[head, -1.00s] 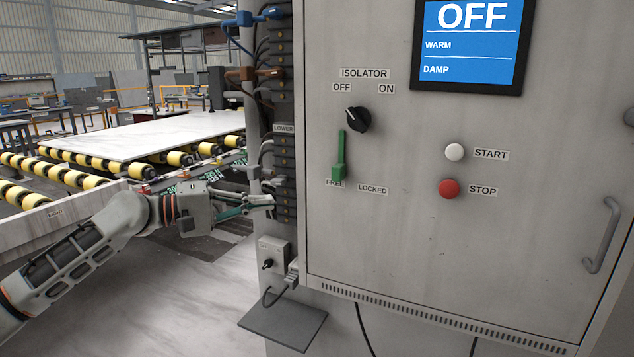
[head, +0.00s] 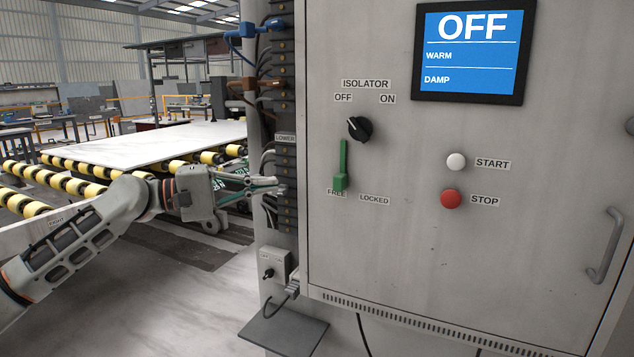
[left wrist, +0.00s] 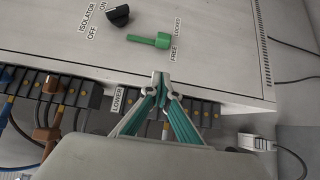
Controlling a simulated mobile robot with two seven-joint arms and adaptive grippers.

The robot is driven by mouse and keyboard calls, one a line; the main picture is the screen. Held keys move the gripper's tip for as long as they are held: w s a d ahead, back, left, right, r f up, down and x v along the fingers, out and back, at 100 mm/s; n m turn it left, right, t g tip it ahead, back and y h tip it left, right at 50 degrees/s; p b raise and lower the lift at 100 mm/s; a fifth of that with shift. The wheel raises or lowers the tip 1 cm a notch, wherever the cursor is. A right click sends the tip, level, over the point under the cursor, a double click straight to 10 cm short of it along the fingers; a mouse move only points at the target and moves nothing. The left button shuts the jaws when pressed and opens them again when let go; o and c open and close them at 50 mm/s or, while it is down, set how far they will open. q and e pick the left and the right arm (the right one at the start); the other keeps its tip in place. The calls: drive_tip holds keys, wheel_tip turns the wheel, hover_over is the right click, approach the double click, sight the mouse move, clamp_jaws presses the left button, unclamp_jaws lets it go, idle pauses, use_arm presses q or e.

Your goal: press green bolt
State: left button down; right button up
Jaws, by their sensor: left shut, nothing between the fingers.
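The green bolt (head: 342,167) is on the grey cabinet's front, upright below the isolator knob, with its thick lower end at the FREE label, left of LOCKED. It also shows in the left wrist view (left wrist: 150,40). My left gripper (head: 278,184) is shut and empty, in front of the terminal strip at the cabinet's left side. Its fingertips (left wrist: 161,78) are apart from the bolt, to the left of it in the head view. My right gripper is out of view.
The black isolator knob (head: 359,129) sits just above the bolt, its mark toward OFF. START (head: 456,161) and STOP (head: 451,198) buttons are to the right. The screen (head: 471,50) reads OFF, WARM, DAMP. Cables (head: 262,75) and terminals (head: 286,110) line the cabinet's left side.

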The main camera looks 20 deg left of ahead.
sight(319, 183)
use_arm(q)
drive_tip(key=p+x, duration=0.1)
drive_tip(key=x, duration=0.3)
drive_tip(key=p+x, duration=0.1)
drive_tip(key=x, duration=0.3)
drive_tip(key=shift+r, duration=0.2)
drive_tip(key=shift+d+f+p, duration=0.1)
drive_tip(key=shift+d+p, duration=0.2)
drive_tip(key=shift+d, duration=0.85)
drive_tip(key=shift+s+d, duration=0.15)
drive_tip(key=shift+d, duration=0.2)
drive_tip(key=shift+d+f, duration=0.1)
drive_tip(key=shift+d, duration=0.3)
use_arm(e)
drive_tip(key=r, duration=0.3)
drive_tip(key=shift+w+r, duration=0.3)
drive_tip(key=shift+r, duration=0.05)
use_arm(q)
drive_tip(key=shift+d, duration=0.1)
